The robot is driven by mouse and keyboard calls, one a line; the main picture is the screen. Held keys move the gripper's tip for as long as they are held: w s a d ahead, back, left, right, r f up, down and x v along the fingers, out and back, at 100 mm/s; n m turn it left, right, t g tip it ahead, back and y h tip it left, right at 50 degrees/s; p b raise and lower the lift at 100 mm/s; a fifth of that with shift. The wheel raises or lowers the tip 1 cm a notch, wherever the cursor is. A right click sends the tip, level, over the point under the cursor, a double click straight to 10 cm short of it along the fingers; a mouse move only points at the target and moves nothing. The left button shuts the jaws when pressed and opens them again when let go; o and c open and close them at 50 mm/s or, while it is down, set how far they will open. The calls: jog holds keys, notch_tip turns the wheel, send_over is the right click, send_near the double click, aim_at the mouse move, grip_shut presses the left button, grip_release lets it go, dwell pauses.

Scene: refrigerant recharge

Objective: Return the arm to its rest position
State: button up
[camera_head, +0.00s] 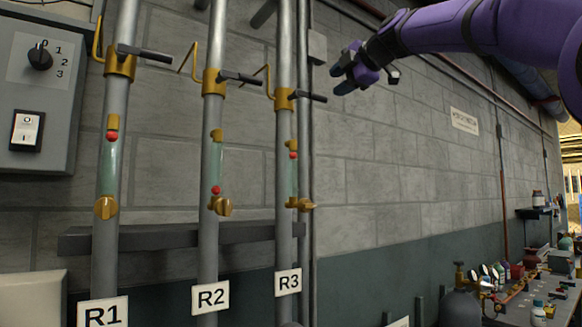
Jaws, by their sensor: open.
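My purple arm reaches in from the upper right. My gripper (343,74) is at its left end, with dark fingers apart and nothing between them. It is in front of the grey block wall, to the right of the pipe labelled R3 (287,180) and its black valve handle (308,96). A gap shows in the picture between the fingers and that handle. Whether they are level in depth I cannot tell.
Pipes R1 (106,240) and R2 (208,250) stand at left, with brass valves and sight glasses. A grey control box (33,120) is at far left. A cluttered bench (565,312) is at lower right.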

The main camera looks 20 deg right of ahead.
jog(key=s+f+m+g+h, duration=0.1)
jog(key=s+f+m+g, duration=0.2)
jog(key=s+f+m, duration=0.4)
jog(key=s+a+f+m+g+h, duration=0.1)
jog(key=s+f+m, duration=0.6)
jog(key=f, duration=1.9)
jog(key=s+f+m+g+h, duration=0.2)
jog(key=s+f+m+g, duration=0.3)
jog(key=s+f, duration=1.1)
jog(key=f+m, duration=0.1)
jog(key=m, duration=0.1)
jog(key=shift+s+a+m+g+h, duration=0.15)
jog(key=shift+s+m+g+h, duration=0.1)
jog(key=shift+m+g+h, duration=0.15)
jog(key=shift+f, duration=0.1)
